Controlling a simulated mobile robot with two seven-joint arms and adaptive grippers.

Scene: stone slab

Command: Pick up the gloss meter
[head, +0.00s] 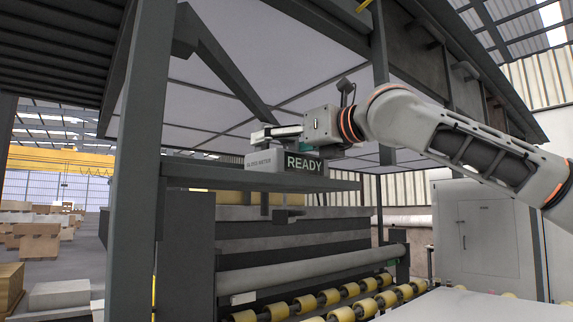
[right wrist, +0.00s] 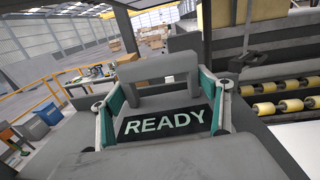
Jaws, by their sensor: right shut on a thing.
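In the right wrist view the gloss meter (right wrist: 165,152) fills the lower middle, with a grey raised handle. The green-padded fingers of my right gripper (right wrist: 166,84) are on both sides of that handle, shut on it. My left gripper is not in view.
The dark shelf (head: 310,185) and an upright post (head: 140,150) of the frame stand close by. Below are a grey roller (head: 310,272) and several yellow rollers (head: 305,303). A white slab (head: 450,306) lies at the lower right. A white cabinet (head: 488,235) stands behind.

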